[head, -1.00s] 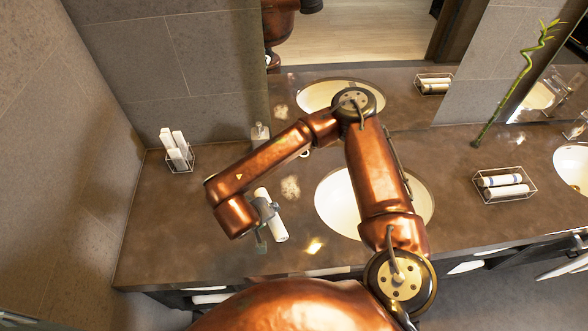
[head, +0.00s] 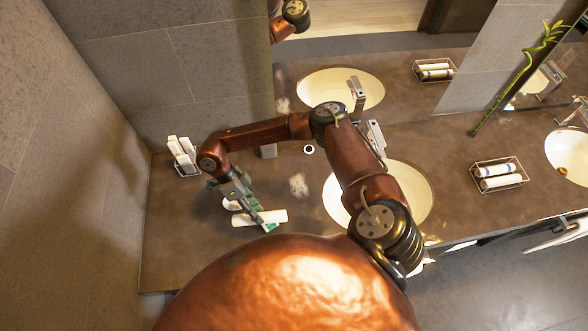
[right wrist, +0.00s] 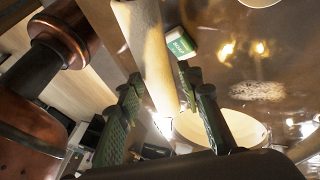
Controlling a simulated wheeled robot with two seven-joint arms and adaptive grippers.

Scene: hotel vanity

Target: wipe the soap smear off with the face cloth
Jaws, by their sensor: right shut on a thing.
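The face cloth (head: 270,216) is a white roll over the counter, left of the basin. My right gripper (head: 256,212) is shut on it. In the right wrist view the cloth (right wrist: 147,50) extends between the two dark green fingers (right wrist: 168,118). The soap smear (head: 298,184) is a pale, mottled patch on the brown counter, a little right of and behind the cloth, apart from it. It also shows in the right wrist view (right wrist: 257,91). Whether the cloth touches the counter cannot be told. My left gripper is not in view.
A round basin (head: 420,200) lies right of the smear. A wire holder (head: 188,170) with white tubes stands at the left wall, and a wire basket (head: 499,186) of rolls sits farther right. A small green-and-white soap box (right wrist: 180,44) lies beside the cloth.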

